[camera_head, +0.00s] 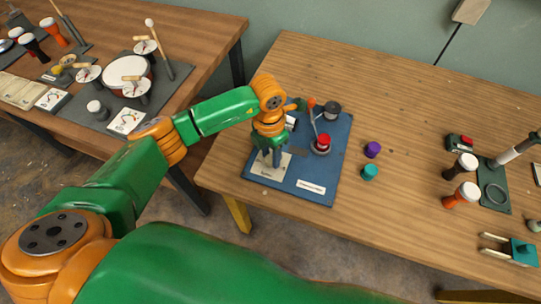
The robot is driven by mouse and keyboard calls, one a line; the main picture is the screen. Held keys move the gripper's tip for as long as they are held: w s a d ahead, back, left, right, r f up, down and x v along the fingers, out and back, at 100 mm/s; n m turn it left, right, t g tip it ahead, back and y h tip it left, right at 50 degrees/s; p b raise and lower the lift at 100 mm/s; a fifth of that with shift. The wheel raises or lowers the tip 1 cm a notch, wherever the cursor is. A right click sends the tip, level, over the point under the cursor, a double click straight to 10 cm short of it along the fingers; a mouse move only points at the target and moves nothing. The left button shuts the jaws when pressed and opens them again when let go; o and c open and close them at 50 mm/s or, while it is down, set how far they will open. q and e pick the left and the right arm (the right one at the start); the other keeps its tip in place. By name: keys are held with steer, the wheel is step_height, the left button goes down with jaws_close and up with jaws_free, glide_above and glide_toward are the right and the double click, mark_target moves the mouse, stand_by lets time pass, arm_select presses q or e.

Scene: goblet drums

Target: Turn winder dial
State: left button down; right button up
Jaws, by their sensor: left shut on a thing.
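A blue board (318,187) lies near the left end of the right-hand wooden table. It carries a red-topped round part (323,142), a dark cylinder (332,109), a lever with an orange knob (311,103) and a pale plate (267,167). My left gripper (268,158) points down over the pale plate. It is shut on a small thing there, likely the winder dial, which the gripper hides. My right gripper is out of view.
Purple (372,149) and teal (369,172) knobs stand right of the board. A second table (190,25) with a drum set is at left, across a gap.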

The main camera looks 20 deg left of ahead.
arm_select(q)
steer(key=m+b, duration=0.3)
steer(key=m, duration=0.1)
steer(key=m+b, duration=0.2)
steer(key=shift+d+f+b, duration=0.1)
steer(key=shift+f+b, duration=0.15)
steer(key=shift+b, duration=0.1)
steer(key=shift+r+m+b, duration=0.15)
steer(key=shift+m+b, duration=1.25)
steer(key=shift+m, duration=0.5)
steer(key=c, duration=0.5)
jaws_free()
steer(key=shift+r, duration=0.1)
step_height(320, 180, up, 7)
steer(key=shift+w+b, duration=0.1)
steer(key=shift+b, duration=0.35)
